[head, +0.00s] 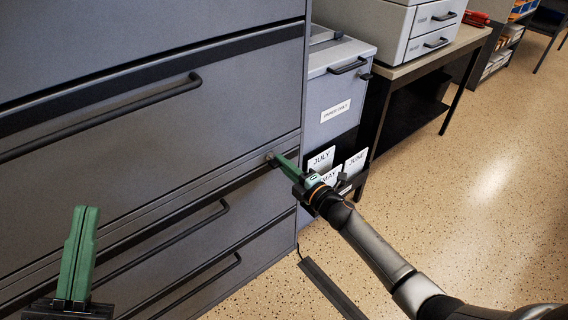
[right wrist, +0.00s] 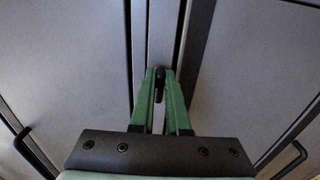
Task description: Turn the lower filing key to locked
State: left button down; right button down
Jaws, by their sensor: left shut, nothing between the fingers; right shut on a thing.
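The lower filing key (right wrist: 159,76) is a small dark piece at the lock on the front of the grey filing cabinet (head: 150,130). The lock (head: 270,156) shows in the head view near the cabinet's right edge, on the strip between two drawers. My right gripper (head: 278,161) has its green fingers shut on the key; in the right wrist view the fingertips (right wrist: 160,78) close around it. The key's exact turn angle is too small to tell. My left gripper (head: 86,210) is shut and empty, pointing up at the lower left, apart from the cabinet front.
Black bar handles (head: 115,105) stick out from the cabinet drawers. A smaller grey cabinet (head: 335,100) with month cards (head: 322,160) stands to the right. The speckled floor (head: 480,200) at right is clear.

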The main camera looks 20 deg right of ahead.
jog(key=c, duration=0.9)
grip_release()
pick_arm(q)
jog(key=w+f+n+g+y+p, duration=0.1)
jog(key=w+f+n+g+y, duration=0.1)
jog(key=f, duration=0.4)
jog(key=w+a+f+n+g+y+p, duration=0.1)
jog(key=w+f+n+g+y, duration=0.1)
jog(key=f, duration=0.5)
jog(key=shift+w+f+n+y+p, duration=0.25)
jog(key=shift+w+n+y, duration=0.35)
jog(key=shift+y, duration=0.8)
pick_arm(e)
jog(key=v, duration=1.2)
jog(key=shift+s, duration=0.25)
pick_arm(q)
jog(key=shift+s+a+r, duration=0.1)
pick_arm(e)
jog(key=shift+d, duration=0.1)
